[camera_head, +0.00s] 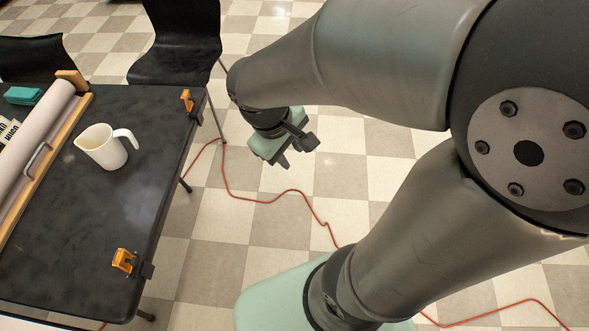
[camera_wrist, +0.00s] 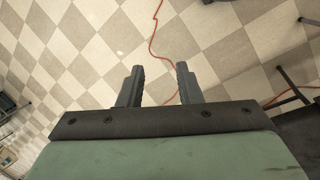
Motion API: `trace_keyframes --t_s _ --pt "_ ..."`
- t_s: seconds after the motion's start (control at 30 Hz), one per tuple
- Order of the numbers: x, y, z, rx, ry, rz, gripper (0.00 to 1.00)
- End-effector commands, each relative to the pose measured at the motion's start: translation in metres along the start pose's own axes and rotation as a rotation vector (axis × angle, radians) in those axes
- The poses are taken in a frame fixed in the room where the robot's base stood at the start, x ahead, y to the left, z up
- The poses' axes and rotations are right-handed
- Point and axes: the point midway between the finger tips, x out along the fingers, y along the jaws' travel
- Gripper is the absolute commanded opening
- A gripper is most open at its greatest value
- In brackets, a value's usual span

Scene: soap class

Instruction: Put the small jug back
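The small jug (camera_head: 103,148) is white with a handle on its right side. It stands upright on the black table (camera_head: 140,205) at the left of the head view. My gripper (camera_head: 283,157) hangs over the checkered floor, to the right of the table and apart from the jug. In the wrist view my gripper (camera_wrist: 158,88) shows its two fingers spread with only floor between them. The jug is not in the wrist view.
A paper roll (camera_head: 38,138) on a wooden holder lies left of the jug. Orange clamps (camera_head: 124,260) sit on the table's right edge. Black chairs (camera_head: 177,42) stand behind the table. A red cable (camera_head: 265,199) runs over the floor.

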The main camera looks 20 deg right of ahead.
Motion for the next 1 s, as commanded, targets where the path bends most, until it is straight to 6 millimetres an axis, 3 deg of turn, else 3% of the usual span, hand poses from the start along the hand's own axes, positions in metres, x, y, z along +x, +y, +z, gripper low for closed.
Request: trace_keyframes --t_s 0.03,0.1,0.27,1.0 --pt "-0.004 -0.005 0.019 0.134 0.02 -0.069 0.32" --pt "-0.008 -0.017 0.036 0.279 0.039 -0.154 0.32" --pt "-0.014 -0.032 0.05 0.452 0.065 -0.257 0.32" --pt "-0.015 -0.035 0.051 0.47 0.068 -0.271 0.32"
